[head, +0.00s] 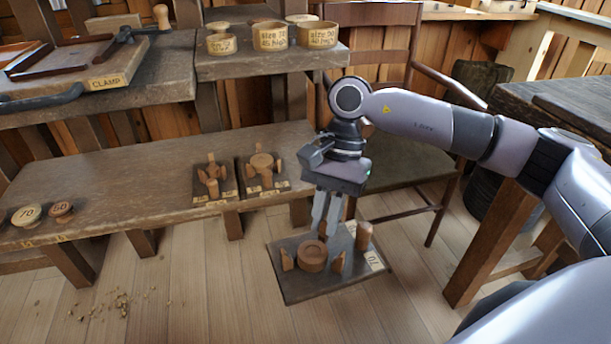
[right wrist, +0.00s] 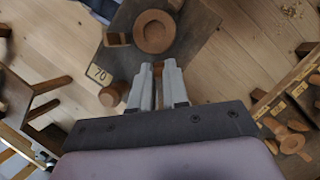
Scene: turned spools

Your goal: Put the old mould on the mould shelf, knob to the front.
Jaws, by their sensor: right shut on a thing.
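The old mould (head: 303,284) is a dark board marked 70, bearing a round wooden spool-like disc, two small upright pegs and a cylindrical knob (head: 364,236). The knob is at its right end in the head view, beside the label. The right wrist view shows the board (right wrist: 196,38) and knob (right wrist: 113,94). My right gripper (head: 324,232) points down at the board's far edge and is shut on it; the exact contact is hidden. The lower bench-like shelf (head: 130,178) carries two similar moulds (head: 213,178) (head: 264,172), labels to the front. My left gripper is not in view.
Round pieces marked 70 (head: 27,216) and 60 (head: 61,210) lie at the shelf's left, with bare shelf between them and the moulds. An upper shelf holds sized rings (head: 270,37). A chair (head: 395,175) stands behind my gripper, a dark table (head: 560,110) at right.

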